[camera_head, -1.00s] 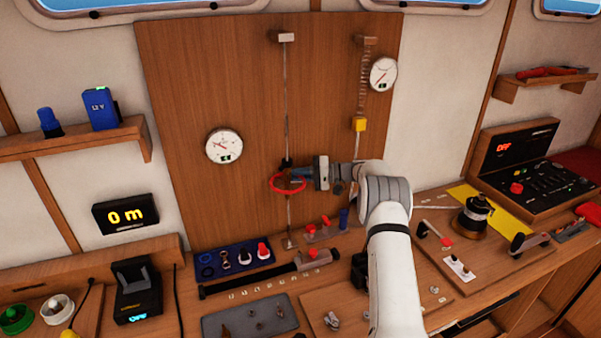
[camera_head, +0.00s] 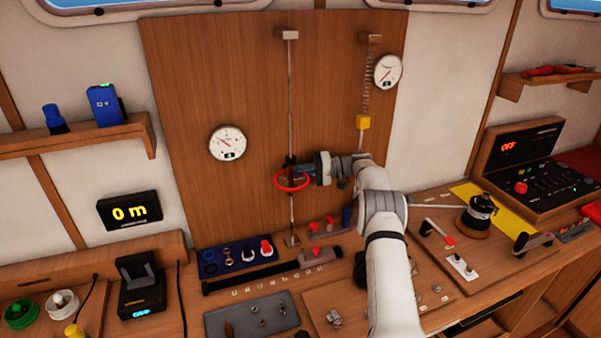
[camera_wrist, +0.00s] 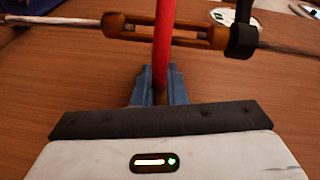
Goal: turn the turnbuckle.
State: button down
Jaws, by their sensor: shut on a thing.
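The turnbuckle hangs on a vertical wire in front of the wooden panel, with a red ring (camera_head: 276,183) around it. In the wrist view its slotted orange-brown body (camera_wrist: 195,35) lies across the top, with a dark fitting (camera_wrist: 242,38) at its right end. The red ring (camera_wrist: 163,40) crosses in front of the body there. My gripper (camera_head: 306,173) reaches in from the right. In the wrist view its blue fingers (camera_wrist: 160,80) are shut on the red ring. Part of the body is hidden behind the ring.
A round gauge (camera_head: 228,143) is on the panel at left. A spring line with a yellow block (camera_head: 363,122) hangs at right, near my wrist. Below are a blue tray (camera_head: 240,255) and a grey mat (camera_head: 252,318) with small parts.

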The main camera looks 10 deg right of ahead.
jog(key=c, duration=1.6)
grip_release()
jog(key=shift+f, duration=0.25)
jog(key=shift+c, duration=0.2)
jog(key=shift+o, duration=0.7)
jog(key=shift+r, duration=0.15)
jog(key=shift+d, duration=0.35)
jog(key=d+b, duration=0.2)
jog(key=d, duration=0.5)
jog(key=shift+s+r+b, duration=0.2)
jog(key=shift+r+b, duration=0.1)
jog(key=shift+b, duration=0.05)
